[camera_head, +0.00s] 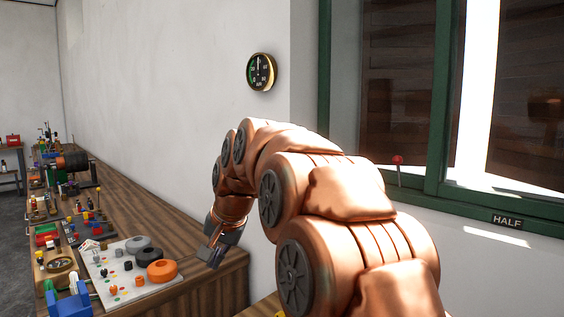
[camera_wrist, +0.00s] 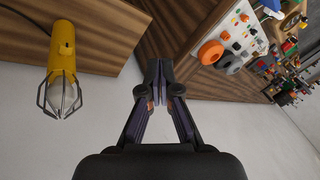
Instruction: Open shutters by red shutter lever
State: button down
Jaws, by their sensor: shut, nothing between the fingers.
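The red shutter lever (camera_head: 398,161) is a red knob on a thin stem, standing at the lower left of the green window frame (camera_head: 437,95). Behind the glass are dark wooden shutters (camera_head: 397,83), with a bright gap of light between the panels. My gripper (camera_head: 213,257) is well to the left of the lever, near the end of the workbench, and points downward. In the wrist view my gripper (camera_wrist: 159,75) is shut with nothing between its fingers. The lever does not show in the wrist view.
A wooden workbench (camera_head: 205,262) runs along the left wall, holding a board (camera_head: 112,287) with grey and orange rings. A gauge (camera_head: 261,71) hangs on the wall. A "HALF" label (camera_head: 507,221) is on the sill. A yellow caged lamp (camera_wrist: 62,65) lies in the wrist view.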

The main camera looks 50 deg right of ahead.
jog(key=d+r+m+t+h+p, duration=0.25)
jog(key=d+r+m, duration=0.25)
jog(key=d+r, duration=0.75)
jog(key=d+r+m+t+h+p, duration=0.1)
jog(key=d+r+m+t+h, duration=0.2)
jog(key=d+r, duration=0.95)
jog(key=w+d+f+m+g+p, duration=0.1)
jog(key=w+d+f+p, duration=0.2)
jog(key=w+f, duration=0.5)
jog(key=shift+w+d+f, duration=0.3)
jog(key=shift+d+f, duration=0.3)
jog(key=shift+f, duration=1.05)
jog(key=shift+y, duration=0.25)
jog(key=shift+f, duration=0.1)
jog(key=shift+f+m+b, duration=0.3)
jog(key=shift+f+b, duration=0.05)
jog(key=shift+b, duration=0.3)
